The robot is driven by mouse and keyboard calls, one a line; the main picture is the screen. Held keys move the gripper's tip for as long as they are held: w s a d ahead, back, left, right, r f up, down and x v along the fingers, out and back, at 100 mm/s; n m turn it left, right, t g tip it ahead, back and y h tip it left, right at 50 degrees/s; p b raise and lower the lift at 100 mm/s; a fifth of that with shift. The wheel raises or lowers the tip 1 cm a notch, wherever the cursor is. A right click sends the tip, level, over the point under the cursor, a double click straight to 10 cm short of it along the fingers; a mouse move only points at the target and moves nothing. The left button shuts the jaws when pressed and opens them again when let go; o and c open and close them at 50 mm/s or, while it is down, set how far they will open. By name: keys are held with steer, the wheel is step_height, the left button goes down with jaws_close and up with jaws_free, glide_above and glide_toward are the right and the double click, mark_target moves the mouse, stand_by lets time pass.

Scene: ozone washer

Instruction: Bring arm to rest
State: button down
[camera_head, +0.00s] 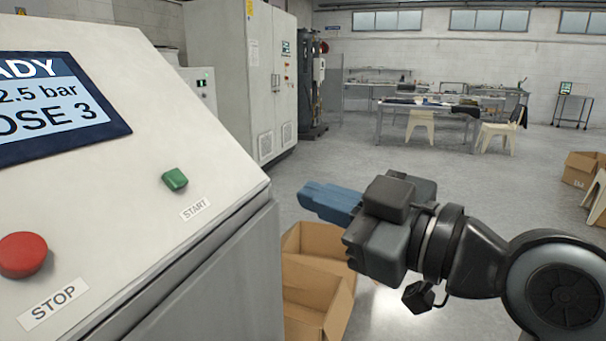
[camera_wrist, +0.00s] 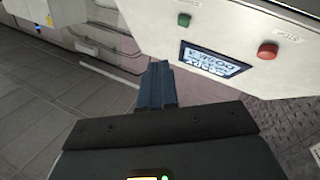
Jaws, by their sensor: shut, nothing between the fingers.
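My gripper (camera_head: 318,200) has blue fingers, set close together with nothing between them. In the head view it extends from my arm at lower right and points left, to the right of the washer's control panel (camera_head: 130,150) and apart from it. In the wrist view my gripper (camera_wrist: 157,68) points up the picture, with the fingers side by side. The panel also shows there, upside down, at upper right (camera_wrist: 245,30). The panel carries a display reading "DOSE 3" (camera_head: 55,105), a green START button (camera_head: 175,180) and a red STOP button (camera_head: 22,255).
Open cardboard boxes (camera_head: 310,315) stand on the floor below my gripper. A tall white cabinet (camera_head: 230,70) stands behind the panel. Tables (camera_head: 430,108) and chairs are far back. Another box (camera_head: 582,168) is at the right edge. The floor between is clear.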

steer(key=s+d+f+m+t+h, duration=0.2)
steer(key=s+d+f+m+h, duration=0.35)
steer(key=f, duration=0.55)
steer(key=s+d+f+m+t+h, duration=0.2)
steer(key=s+d+f+m+h, duration=0.2)
steer(key=s+d+f+m, duration=0.5)
steer(key=s+d+f+h, duration=0.2)
steer(key=s, duration=0.9)
steer(key=s+d+f+h, duration=0.2)
steer(key=s, duration=0.9)
steer(key=shift+d+f+g+p, duration=0.2)
steer(key=shift+d+g+p, duration=0.15)
steer(key=shift+d+g, duration=0.05)
stand_by(3.4)
